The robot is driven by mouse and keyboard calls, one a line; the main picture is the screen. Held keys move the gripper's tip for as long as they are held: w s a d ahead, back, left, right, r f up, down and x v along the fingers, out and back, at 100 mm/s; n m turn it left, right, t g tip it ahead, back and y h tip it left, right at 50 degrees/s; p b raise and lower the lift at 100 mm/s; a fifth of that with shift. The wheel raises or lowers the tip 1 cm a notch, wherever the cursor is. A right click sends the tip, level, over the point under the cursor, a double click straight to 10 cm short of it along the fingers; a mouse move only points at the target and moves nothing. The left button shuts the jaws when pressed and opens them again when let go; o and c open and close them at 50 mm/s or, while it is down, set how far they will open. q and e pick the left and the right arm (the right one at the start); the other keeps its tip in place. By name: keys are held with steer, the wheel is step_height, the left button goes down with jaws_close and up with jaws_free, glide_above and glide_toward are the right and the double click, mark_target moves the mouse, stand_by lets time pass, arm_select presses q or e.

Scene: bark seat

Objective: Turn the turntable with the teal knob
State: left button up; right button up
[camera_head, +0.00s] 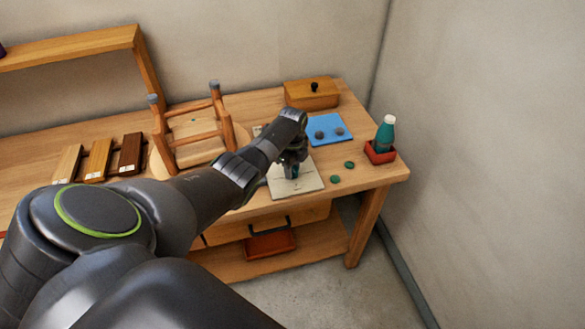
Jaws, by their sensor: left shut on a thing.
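An upturned wooden stool (188,128) stands legs up on the table, with a round pale wooden disc (160,165) at its base. I cannot tell the stool's seat from a turntable under it. A tiny teal spot (193,120) shows among the legs; I cannot tell whether it is the knob. My left arm reaches across in front of the disc and hides part of it. My left gripper (293,172) points down over a pale square board (312,183), right of the stool, shut on a small dark teal thing, mostly hidden. My right gripper is not in view.
A wooden box with a black knob (312,95), a blue mat (328,130) with grey round pieces, and a teal bottle (385,133) in a red holder (379,155) stand at the right. Green discs (336,179) lie near the front edge. Wood samples (98,158) lie left.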

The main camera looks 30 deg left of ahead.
mark_target(293, 168)
arm_select(q)
steer(key=shift+m, duration=0.7)
steer(key=o, duration=1)
steer(key=shift+w+r, duration=0.1)
steer(key=shift+r, duration=0.45)
step_height(293, 168, up, 16)
steer(key=shift+r+b, duration=0.15)
steer(key=shift+b, duration=0.95)
